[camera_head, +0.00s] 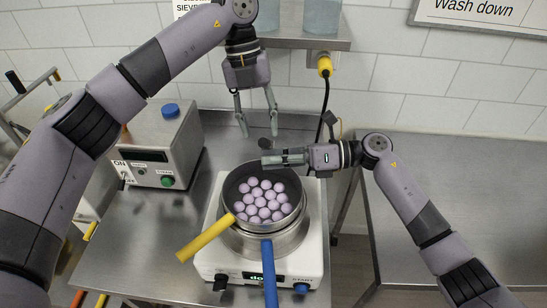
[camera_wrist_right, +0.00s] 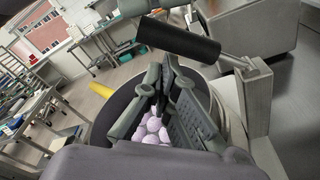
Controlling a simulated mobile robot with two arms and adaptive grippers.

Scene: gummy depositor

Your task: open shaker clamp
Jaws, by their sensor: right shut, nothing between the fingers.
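The shaker (camera_head: 310,235) is a white base with a display, carrying stacked pans. The upper pan (camera_head: 229,187) has a yellow handle and holds several pale purple balls. The clamp shows in the right wrist view as a black cylindrical handle (camera_wrist_right: 178,38) on a metal rod and upright post (camera_wrist_right: 258,105), right of and above the fingers. In the head view it is mostly hidden behind my right gripper. My right gripper (camera_head: 268,161) is shut and empty over the pan's back rim, pointing left. My left gripper (camera_head: 259,131) is open, pointing down behind the pan.
A control box (camera_head: 172,150) with a green button stands left of the shaker. A blue pan handle (camera_head: 269,275) sticks out at the front. A shelf with clear containers (camera_head: 322,15) is at the back. The right table (camera_head: 455,185) is bare.

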